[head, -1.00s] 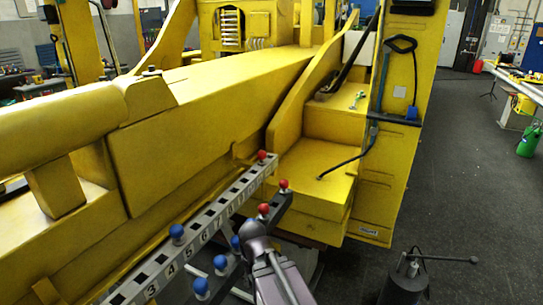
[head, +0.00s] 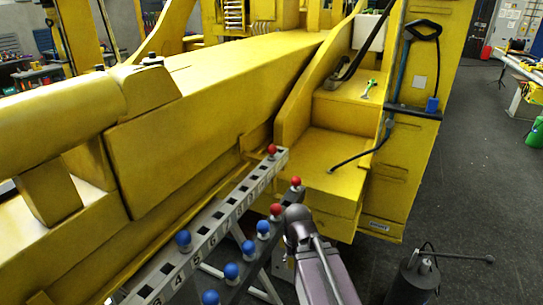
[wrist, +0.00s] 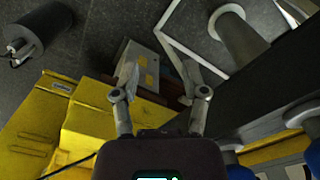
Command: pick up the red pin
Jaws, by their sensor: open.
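In the head view, a red pin (head: 272,149) stands at the far end of the grey numbered rail. A second red pin (head: 295,181) and a third red pin (head: 276,210) stand on the dark bar in front of it. My arm's end is right beside the third one, with its fingers hidden in that view. In the wrist view, my gripper (wrist: 157,75) is open, with nothing between its fingers, above the grey floor and a box. No red pin shows there. Blue pins (wrist: 240,172) show at the lower right edge.
The numbered rail (head: 207,240) and several blue pins (head: 183,238) lie left of my arm. A yellow machine with a step (head: 335,160) stands behind. A dark cylinder (head: 412,280) stands on the floor at right. The dark bar (wrist: 270,85) fills the wrist view's right side.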

